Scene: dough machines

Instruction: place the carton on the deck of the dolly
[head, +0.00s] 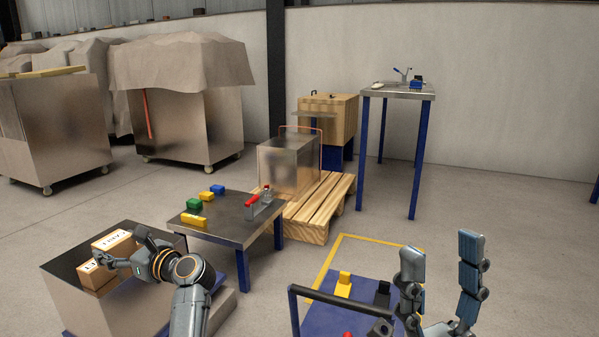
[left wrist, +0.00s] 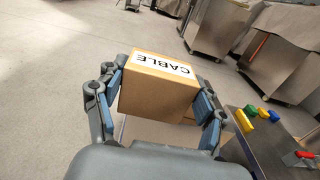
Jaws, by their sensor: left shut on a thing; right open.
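My left gripper (head: 125,250) is shut on a brown carton (left wrist: 158,92) with a white CABLE label, between its two fingers in the left wrist view. In the head view brown cardboard with white labels (head: 112,240) shows at these fingers, over a steel-sided stand with a dark top; whether the carton touches the top cannot be told. More brown cardboard shows beside it in the left wrist view. The dolly's blue deck (head: 317,318) is at the bottom centre, behind a dark push handle (head: 335,300). My right gripper (head: 441,280) is open and empty beside the dolly.
Yellow (head: 343,288) and black (head: 382,294) pieces stand at the deck's far side, by a yellow floor outline. A low table (head: 232,226) with coloured blocks and a red-handled clamp lies between stand and dolly. A pallet (head: 318,208) holds a metal box behind.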

